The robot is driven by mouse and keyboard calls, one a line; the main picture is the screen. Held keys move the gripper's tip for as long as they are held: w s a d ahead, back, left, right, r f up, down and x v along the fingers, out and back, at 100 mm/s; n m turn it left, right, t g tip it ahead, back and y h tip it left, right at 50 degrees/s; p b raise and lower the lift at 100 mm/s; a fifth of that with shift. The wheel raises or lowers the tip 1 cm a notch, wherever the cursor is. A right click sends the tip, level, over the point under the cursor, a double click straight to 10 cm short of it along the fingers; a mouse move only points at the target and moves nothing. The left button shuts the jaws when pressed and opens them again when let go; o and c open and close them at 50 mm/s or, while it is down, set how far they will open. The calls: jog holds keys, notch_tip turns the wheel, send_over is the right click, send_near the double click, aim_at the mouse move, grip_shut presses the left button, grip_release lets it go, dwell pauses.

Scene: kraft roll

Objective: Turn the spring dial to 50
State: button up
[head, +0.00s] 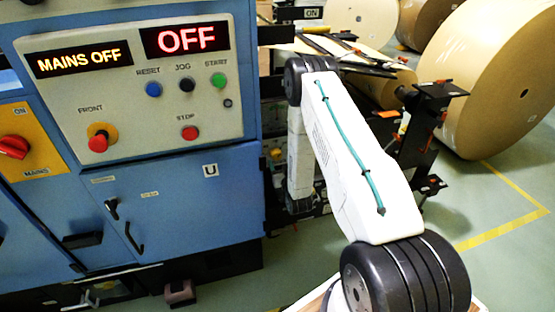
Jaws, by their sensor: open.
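I cannot make out a spring dial or any scale with a 50 in the head view. My white arm reaches from the bottom right up to a black joint beside the blue machine's right edge, and a white link drops from there. My gripper is not visible; the lower end of that link is partly hidden by my own arm and dark machine parts.
The blue cabinet (190,220) fills the left. Its panel (120,135) has displays reading MAINS OFF (78,60) and OFF (186,39), several buttons and a red mains switch (14,147). Large kraft rolls (500,75) stand at right. Green floor (500,270) is clear at lower right.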

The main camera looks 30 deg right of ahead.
aim_at(277, 157)
jog(key=shift+x, duration=1.6)
jog(key=c, duration=1)
jog(key=shift+o, duration=0.2)
jog(key=n, duration=0.4)
jog(key=shift+n, duration=0.3)
jog(key=shift+a+n, duration=0.1)
jog(key=shift+n, duration=1.9)
